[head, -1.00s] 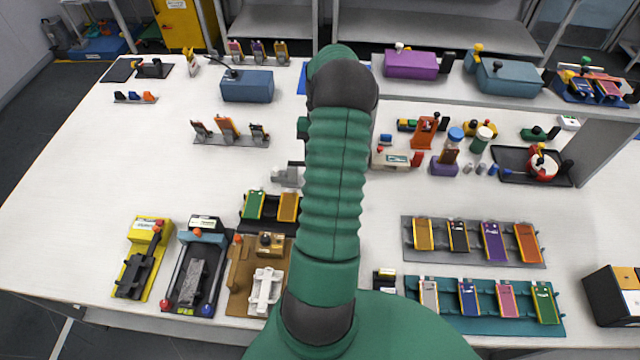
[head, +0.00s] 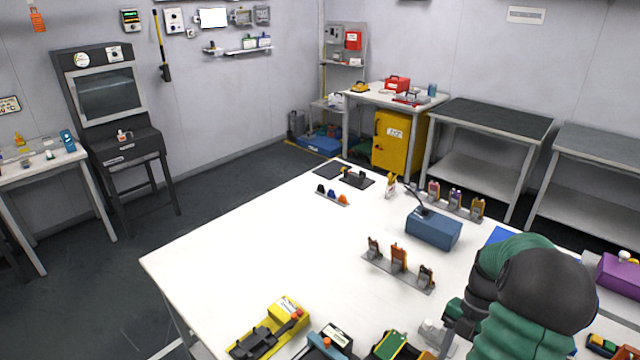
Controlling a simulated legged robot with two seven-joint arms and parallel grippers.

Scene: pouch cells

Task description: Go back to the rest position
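One of my green arms rises at the lower right of the head view, with a dark joint at its bend. It covers part of the white table (head: 240,245). I cannot make out any gripper fingers; the end of this arm is hidden behind its own links. My other arm does not show. At the table's near edge stand a yellow fixture with a black clamp (head: 266,330) and a dark fixture with a blue bar (head: 325,345), both cut by the frame. A holder with green and yellow pieces (head: 390,346) is beside them.
A blue box (head: 433,230), a rack of three upright tools (head: 397,259) and small coloured clips (head: 332,196) stand on the table. The table's left part is bare. Beyond are a yellow cabinet (head: 393,142), a dark-topped bench (head: 492,118) and a dark machine (head: 108,100). Open floor lies left.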

